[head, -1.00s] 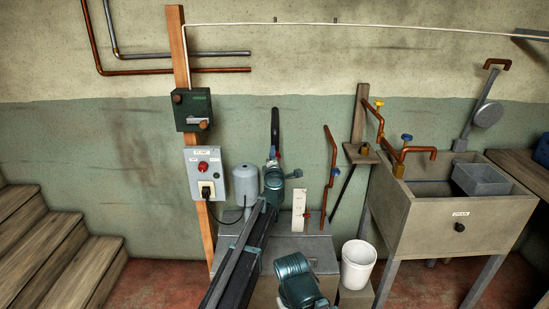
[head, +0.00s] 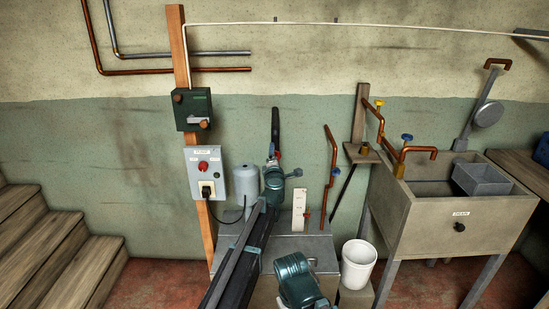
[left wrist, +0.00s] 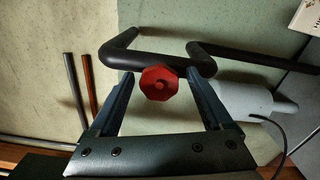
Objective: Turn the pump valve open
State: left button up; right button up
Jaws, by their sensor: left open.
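A red eight-sided valve knob (left wrist: 158,83) sits by a bent black pipe (left wrist: 160,60) in the left wrist view. My left gripper (left wrist: 155,88) is open, with one finger on each side of the knob and a gap to both. I cannot tell how deep the knob sits between the fingers. In the head view, the black pipe (head: 275,128) stands up against the wall, and a bit of red (head: 278,155) shows beside my left wrist. My left arm hides most of that spot. My right gripper is not in view.
A grey tank (head: 246,182) and a switch box (head: 207,174) are left of the black pipe. A copper pipe (head: 332,152) rises to the right. A white bucket (head: 358,268) and a sink (head: 432,215) stand farther right. Wooden steps (head: 45,250) are at left.

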pick_arm(q)
jog(key=s, duration=1.3)
jog(key=shift+s, duration=0.4)
